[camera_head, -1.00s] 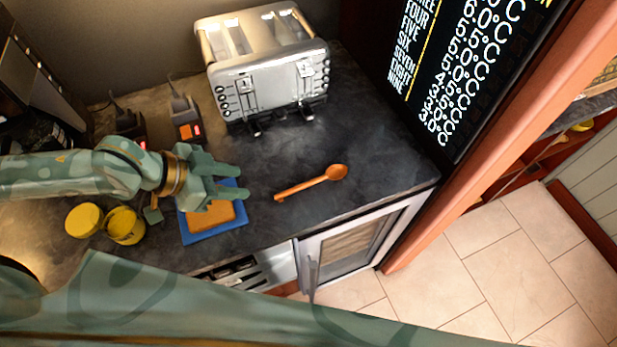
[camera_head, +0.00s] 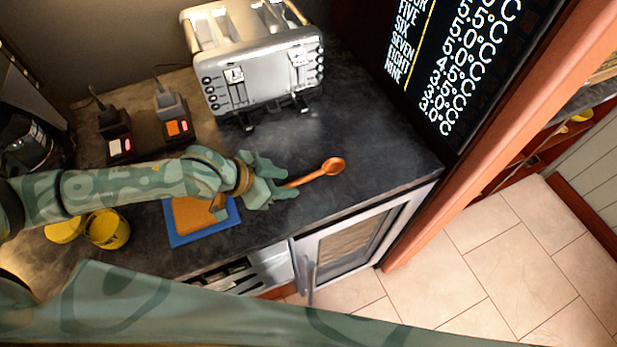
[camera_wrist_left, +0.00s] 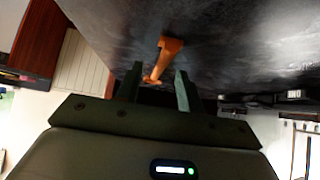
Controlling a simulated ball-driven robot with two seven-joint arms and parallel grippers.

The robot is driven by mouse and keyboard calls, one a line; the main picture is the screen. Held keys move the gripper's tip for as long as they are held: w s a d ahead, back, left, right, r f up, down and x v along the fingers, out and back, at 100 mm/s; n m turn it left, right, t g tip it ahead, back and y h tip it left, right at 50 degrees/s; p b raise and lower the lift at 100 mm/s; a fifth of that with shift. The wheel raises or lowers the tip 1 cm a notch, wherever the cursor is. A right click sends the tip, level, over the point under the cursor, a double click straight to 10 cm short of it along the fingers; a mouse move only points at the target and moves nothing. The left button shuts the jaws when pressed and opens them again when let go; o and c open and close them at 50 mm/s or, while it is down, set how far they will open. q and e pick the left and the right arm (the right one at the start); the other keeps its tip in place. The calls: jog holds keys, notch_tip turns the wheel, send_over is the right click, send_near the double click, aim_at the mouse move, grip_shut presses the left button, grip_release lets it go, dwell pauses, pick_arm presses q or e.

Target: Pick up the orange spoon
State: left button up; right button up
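The orange spoon (camera_head: 331,166) lies on the dark countertop (camera_head: 360,130), its bowl to the right and its handle running left toward my left gripper. My left gripper (camera_head: 288,183) is open at the handle end, which its fingers partly hide in the head view. In the left wrist view the spoon (camera_wrist_left: 164,52) shows between and just beyond the two parted fingers (camera_wrist_left: 157,80). I cannot tell whether either finger touches it. My right gripper is not in view.
A silver toaster (camera_head: 260,75) stands behind. A blue-edged board with an orange top (camera_head: 200,222) lies left of the spoon. A yellow jar (camera_head: 108,230) is farther left. A cabinet with a glass door (camera_head: 350,245) is below the counter's front edge. The counter right of the spoon is clear.

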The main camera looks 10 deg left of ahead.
pick_arm(q)
jog(key=shift+w+d+f, duration=0.35)
jog(key=shift+f, duration=0.15)
jog(key=shift+s, duration=0.1)
grip_shut()
jog(key=shift+r, duration=0.15)
notch_tip(320, 180, up, 3)
jog(key=shift+p, duration=0.6)
jog(key=s+a+r+p, duration=0.4)
jog(key=s+r, duration=0.6)
jog(key=s, duration=0.3)
jog(key=shift+s+a, duration=0.15)
jog(key=shift+s, duration=0.05)
